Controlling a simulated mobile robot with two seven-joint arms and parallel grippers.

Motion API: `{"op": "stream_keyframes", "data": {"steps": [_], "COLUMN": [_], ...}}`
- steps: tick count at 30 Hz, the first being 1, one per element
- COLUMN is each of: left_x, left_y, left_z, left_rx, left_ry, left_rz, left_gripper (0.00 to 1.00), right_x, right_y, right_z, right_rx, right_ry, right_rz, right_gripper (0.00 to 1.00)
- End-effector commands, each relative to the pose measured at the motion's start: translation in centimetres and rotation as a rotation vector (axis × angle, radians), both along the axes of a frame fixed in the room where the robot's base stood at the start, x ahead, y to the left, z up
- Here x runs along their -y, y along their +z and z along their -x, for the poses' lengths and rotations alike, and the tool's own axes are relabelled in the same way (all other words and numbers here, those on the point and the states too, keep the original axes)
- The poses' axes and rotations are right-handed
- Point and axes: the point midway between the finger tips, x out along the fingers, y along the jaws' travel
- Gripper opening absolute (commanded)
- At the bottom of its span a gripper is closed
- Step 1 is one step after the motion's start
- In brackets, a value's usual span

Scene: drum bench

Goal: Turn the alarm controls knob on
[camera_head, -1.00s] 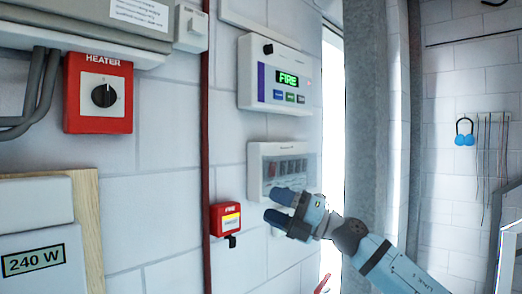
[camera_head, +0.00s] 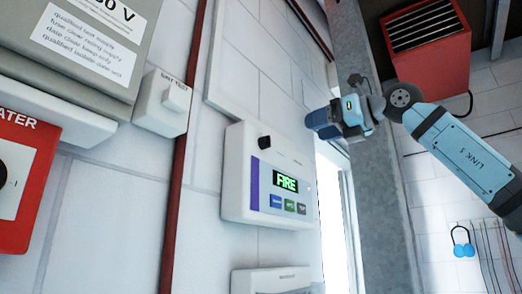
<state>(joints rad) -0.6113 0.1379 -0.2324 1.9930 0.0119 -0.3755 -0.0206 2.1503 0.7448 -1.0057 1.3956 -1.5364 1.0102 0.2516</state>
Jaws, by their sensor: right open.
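The white alarm control panel (camera_head: 240,205) is on the white block wall in the middle of the head view, with a lit green FIRE display and several small buttons below it. A black knob (camera_head: 265,142) sticks out from its upper left part. My right gripper (camera_head: 318,124) is open and empty, up and to the right of the panel, in front of the wall's edge and apart from the knob. Its fingers point left. My left gripper is not in view.
A red pipe (camera_head: 180,190) runs up the wall left of the panel. A grey box (camera_head: 85,60) and a red heater switch (camera_head: 25,150) are at the left. A grey post (camera_head: 378,200) stands right of the panel. Another white unit (camera_head: 268,281) is below.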

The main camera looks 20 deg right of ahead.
Motion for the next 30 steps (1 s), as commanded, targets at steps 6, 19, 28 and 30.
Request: {"op": "stream_keyframes", "data": {"steps": [6, 19, 28, 30], "left_x": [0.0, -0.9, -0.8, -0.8], "left_y": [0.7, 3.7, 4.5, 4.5], "left_z": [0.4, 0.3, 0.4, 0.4], "left_rx": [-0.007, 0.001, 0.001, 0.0], "left_ry": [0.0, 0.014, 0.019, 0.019], "left_rz": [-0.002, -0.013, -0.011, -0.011], "left_gripper": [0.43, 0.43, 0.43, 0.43], "right_x": [-1.1, -6.6, -8.2, -8.3], "right_y": [0.4, 0.5, 0.2, 0.2], "right_z": [-1.5, -8.4, -10.6, -10.7], "right_rx": [0.0, 0.001, 0.002, 0.003], "right_ry": [-0.006, -0.004, -0.005, -0.005], "right_rz": [0.004, 0.002, 0.001, 0.002], "right_gripper": [0.58, 0.58, 0.58, 0.58]}}
